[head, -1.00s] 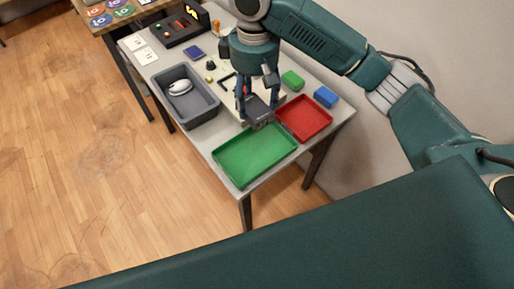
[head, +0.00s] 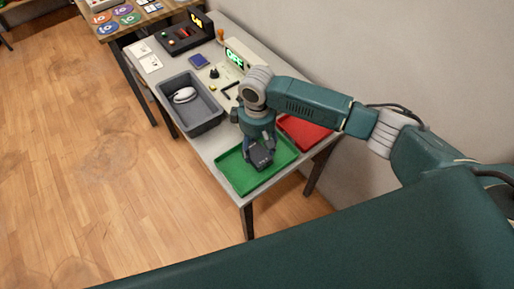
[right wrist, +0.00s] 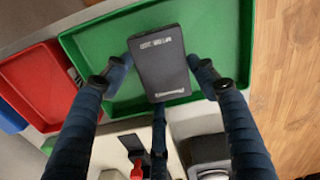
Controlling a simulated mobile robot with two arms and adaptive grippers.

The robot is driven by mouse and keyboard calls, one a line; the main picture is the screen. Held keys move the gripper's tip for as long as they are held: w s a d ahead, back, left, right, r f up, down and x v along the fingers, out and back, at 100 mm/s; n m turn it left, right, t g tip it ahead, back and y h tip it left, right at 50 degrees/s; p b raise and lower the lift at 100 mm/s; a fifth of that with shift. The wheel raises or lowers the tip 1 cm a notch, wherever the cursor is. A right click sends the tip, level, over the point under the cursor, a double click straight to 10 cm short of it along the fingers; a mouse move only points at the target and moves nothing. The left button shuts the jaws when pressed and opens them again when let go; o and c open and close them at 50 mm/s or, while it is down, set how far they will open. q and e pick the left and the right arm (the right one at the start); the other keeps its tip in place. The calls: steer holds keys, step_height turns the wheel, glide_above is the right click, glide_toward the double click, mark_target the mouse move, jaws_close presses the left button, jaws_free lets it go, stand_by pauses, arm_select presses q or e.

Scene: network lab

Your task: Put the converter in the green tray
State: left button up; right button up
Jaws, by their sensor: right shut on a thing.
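The converter, a dark grey box (head: 261,158), is held by my right gripper (head: 259,150) over the green tray (head: 237,177). In the right wrist view the converter (right wrist: 160,63) sits between the fingertips (right wrist: 158,72), with pale lettering on its top face. The green tray (right wrist: 215,30) lies beneath it there. I cannot tell whether the converter touches the tray floor. My left gripper is in neither view.
A red tray (head: 305,132) lies beside the green tray, partly behind my right arm. A grey bin (head: 205,118) with a white mouse (head: 184,95) stands to the left. A dark device (head: 184,37) stands at the table's far end.

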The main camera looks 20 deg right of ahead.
mark_target(257, 150)
steer(key=shift+w+f, duration=0.1)
steer(key=shift+f, duration=0.6)
steer(key=o, duration=1.5)
steer(key=shift+f, duration=0.1)
step_height(257, 150, up, 12)
steer(key=shift+r+b, duration=0.1)
steer(key=shift+b, duration=0.45)
